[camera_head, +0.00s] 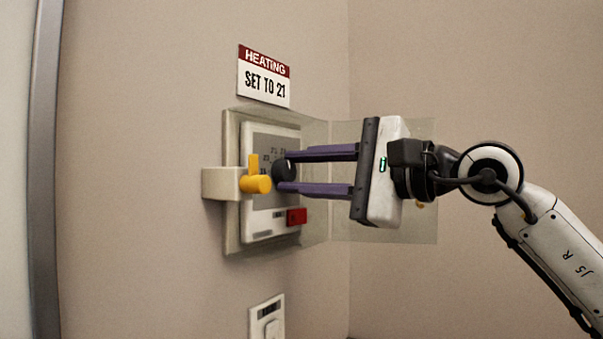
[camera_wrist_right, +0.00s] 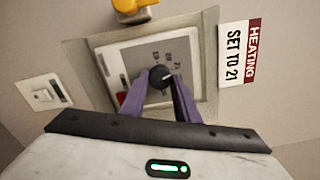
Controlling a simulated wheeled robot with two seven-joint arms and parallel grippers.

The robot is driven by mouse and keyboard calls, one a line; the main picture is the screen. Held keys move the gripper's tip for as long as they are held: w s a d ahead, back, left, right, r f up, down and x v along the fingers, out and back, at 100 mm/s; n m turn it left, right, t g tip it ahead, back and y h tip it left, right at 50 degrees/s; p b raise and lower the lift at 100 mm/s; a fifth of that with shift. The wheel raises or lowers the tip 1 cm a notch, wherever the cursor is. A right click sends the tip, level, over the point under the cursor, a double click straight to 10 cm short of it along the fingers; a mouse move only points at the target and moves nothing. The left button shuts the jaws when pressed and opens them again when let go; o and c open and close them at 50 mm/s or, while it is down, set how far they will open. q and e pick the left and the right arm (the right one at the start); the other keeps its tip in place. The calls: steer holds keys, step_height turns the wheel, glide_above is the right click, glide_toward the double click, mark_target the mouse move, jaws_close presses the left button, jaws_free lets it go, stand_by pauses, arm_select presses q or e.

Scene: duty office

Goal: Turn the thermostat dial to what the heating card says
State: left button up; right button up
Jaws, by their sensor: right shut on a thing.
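The heating card (camera_head: 264,76) is on the wall and reads "HEATING SET TO 21"; it also shows in the right wrist view (camera_wrist_right: 238,54). Below it is the thermostat (camera_head: 257,219), a pale panel with printed numbers. Its black dial (camera_head: 284,169) carries a light pointer mark, seen in the right wrist view (camera_wrist_right: 160,76). My right gripper (camera_head: 284,171) comes in from the right and is shut on the dial, one purple finger on each side. I cannot tell exactly which number the mark points to. My left gripper is not in view.
A clear cover (camera_head: 410,222) stands swung open to the right, around my right gripper. A yellow latch (camera_head: 257,184) on a beige block (camera_head: 218,183) sits left of the dial. A red button (camera_head: 297,216) is below the dial. A wall switch (camera_head: 267,318) is lower down.

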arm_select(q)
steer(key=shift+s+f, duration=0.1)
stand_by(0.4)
arm_select(e)
steer(key=o, duration=1)
steer(key=shift+o, duration=0.2)
steer(key=shift+s+d, duration=0.3)
steer(key=shift+d, duration=0.1)
arm_select(q)
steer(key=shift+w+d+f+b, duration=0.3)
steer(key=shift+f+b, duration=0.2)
steer(key=shift+b, duration=0.7)
arm_select(e)
steer(key=v, duration=0.9)
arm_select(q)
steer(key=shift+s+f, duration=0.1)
arm_select(e)
steer(key=shift+s+d, duration=0.1)
